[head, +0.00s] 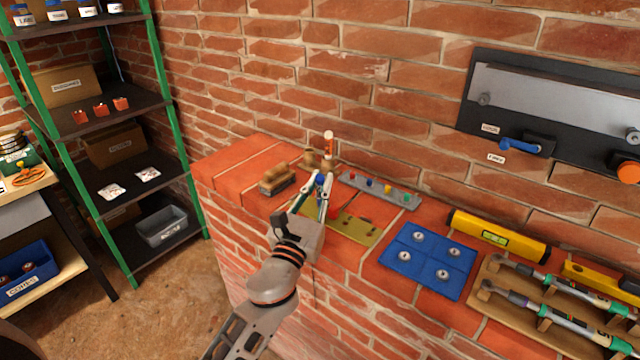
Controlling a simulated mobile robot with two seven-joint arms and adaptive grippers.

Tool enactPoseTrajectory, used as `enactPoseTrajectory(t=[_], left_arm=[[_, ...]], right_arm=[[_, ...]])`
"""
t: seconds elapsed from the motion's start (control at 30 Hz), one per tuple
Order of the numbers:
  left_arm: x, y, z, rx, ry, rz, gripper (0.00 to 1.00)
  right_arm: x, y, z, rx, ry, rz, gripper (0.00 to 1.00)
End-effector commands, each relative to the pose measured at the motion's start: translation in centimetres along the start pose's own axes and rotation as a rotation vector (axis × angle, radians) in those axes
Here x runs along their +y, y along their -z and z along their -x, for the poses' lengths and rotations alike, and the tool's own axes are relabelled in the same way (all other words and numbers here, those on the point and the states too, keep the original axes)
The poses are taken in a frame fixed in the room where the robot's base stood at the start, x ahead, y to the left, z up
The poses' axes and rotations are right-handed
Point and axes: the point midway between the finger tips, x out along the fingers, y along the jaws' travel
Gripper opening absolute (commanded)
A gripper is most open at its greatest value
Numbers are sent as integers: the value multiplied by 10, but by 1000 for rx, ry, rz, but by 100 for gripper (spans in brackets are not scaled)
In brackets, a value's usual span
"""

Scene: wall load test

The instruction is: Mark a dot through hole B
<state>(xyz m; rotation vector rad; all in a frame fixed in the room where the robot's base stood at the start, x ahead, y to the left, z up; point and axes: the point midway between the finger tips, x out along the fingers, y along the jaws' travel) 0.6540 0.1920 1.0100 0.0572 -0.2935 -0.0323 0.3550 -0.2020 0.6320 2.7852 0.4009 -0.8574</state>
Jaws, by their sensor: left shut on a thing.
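My left gripper (319,186) is over the far left end of an olive-yellow plate (344,229) lying on the brick ledge. It is shut on a slim upright thing, apparently the marker (328,148), whose white and orange upper end seems to rise above the fingers. Its lower end is hidden by the fingers. A few dark holes show at the plate's right part; I cannot read any letter B. The gripper covers the plate's left part, and I cannot tell whether the marker touches it. My right gripper is not in view.
A grey strip with coloured pegs (407,198) lies behind the plate. A wooden-topped brush (276,181) is to its left. A blue mat (428,260), a yellow level (498,236) and a wooden torque-wrench tray (494,303) are to the right. The brick wall (350,90) rises behind.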

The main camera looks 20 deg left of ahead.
Motion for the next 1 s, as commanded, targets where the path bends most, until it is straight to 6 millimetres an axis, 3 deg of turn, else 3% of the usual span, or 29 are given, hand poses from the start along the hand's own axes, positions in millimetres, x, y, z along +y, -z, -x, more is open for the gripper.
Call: enactPoseTrajectory(t=[1.0], left_arm=[[0,5,2,-1,0,0,0]], right_arm=[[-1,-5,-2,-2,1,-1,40]])
